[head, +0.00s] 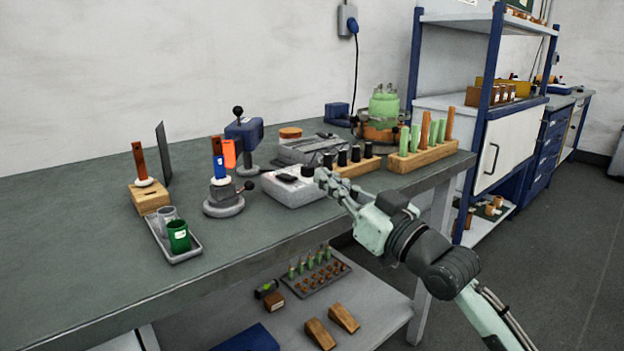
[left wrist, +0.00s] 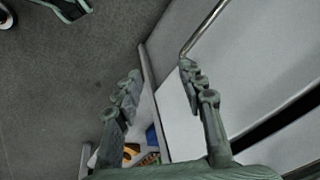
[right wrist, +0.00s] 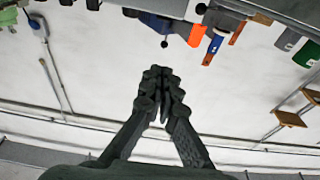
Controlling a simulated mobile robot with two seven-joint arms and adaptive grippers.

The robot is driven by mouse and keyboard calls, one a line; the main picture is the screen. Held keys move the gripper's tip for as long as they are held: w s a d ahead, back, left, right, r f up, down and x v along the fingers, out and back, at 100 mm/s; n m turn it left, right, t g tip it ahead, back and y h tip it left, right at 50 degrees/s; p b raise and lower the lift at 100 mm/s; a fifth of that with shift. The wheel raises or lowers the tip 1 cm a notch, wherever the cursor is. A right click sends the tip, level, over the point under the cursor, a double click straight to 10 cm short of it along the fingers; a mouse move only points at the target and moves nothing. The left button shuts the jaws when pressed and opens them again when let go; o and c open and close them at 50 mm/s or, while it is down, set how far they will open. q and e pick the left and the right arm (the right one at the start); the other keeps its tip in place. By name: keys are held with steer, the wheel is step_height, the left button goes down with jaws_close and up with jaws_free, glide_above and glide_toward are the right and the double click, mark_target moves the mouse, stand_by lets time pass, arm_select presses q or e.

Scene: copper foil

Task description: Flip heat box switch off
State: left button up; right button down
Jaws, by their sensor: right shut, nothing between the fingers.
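A light grey box with a black switch-like part on top, which I take to be the heat box (head: 292,190), sits near the front edge of the workbench (head: 90,230). My right gripper (head: 322,178) is shut and empty in the head view, at the box's right end; I cannot tell if it touches. Its closed fingers also show in the right wrist view (right wrist: 161,75). They partly cover the box's right side. My left gripper (left wrist: 160,85) is open and empty in the left wrist view, away from the box and out of the head view.
A wooden block with black pegs (head: 355,165) and a rack with green and brown rods (head: 428,155) stand right of the box. A round-based stand (head: 224,203) and a tray with cups (head: 178,240) are left. The bench's left front is clear.

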steer(key=r+p, duration=0.1)
steer(key=r, duration=0.1)
glide_above(298, 189)
steer(key=shift+f, duration=0.1)
step_height(298, 189, down, 3)
steer(key=shift+w+f, duration=0.1)
steer(key=shift+w, duration=0.05)
arm_select(q)
steer(key=shift+d+x, duration=0.25)
steer(key=shift+x, duration=0.8)
arm_select(e)
steer(key=shift+f, duration=0.4)
arm_select(q)
steer(key=shift+f, duration=0.1)
